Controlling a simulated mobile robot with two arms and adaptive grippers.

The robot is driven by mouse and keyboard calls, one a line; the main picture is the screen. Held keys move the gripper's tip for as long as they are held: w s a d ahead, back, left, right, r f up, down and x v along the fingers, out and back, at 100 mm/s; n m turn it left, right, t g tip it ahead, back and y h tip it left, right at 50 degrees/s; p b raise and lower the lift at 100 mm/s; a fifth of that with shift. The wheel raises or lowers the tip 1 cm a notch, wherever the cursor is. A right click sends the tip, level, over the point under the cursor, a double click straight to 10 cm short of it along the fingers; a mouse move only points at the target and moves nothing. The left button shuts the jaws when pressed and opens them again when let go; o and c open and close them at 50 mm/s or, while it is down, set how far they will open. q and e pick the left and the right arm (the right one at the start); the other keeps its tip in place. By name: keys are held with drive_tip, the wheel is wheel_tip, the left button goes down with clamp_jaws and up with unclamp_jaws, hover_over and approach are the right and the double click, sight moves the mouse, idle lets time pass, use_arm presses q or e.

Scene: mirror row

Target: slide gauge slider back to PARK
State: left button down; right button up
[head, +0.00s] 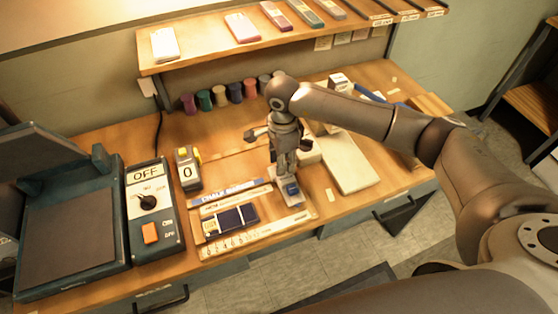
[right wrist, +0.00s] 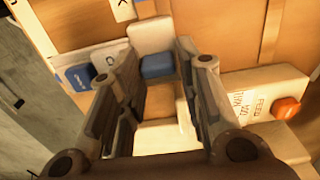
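The gauge (head: 250,238) lies along the front of the bench, with a numbered scale on its front strip and a dark blue block (head: 230,219) in it. A small blue slider (head: 292,188) on a pale plate is at its right end. My right gripper (head: 287,172) points down over the slider. In the right wrist view its two fingers (right wrist: 157,62) stand apart, with the blue slider (right wrist: 158,67) between the tips. No clear contact shows. A PARK marking is not readable. My left gripper is not in view.
Left of the gauge are a switch box (head: 154,215) reading OFF and a grey-yellow counter (head: 187,168) showing 0. A pale board (head: 345,163) lies right of the gripper. Several coloured spools (head: 235,93) stand behind, under a shelf (head: 200,53). The wrist view shows an orange knob (right wrist: 287,107).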

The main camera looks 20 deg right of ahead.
drive_tip(key=shift+o, duration=1)
drive_tip(key=shift+r, duration=0.1)
drive_tip(key=shift+r, duration=0.35)
wheel_tip(320, 180, up, 11)
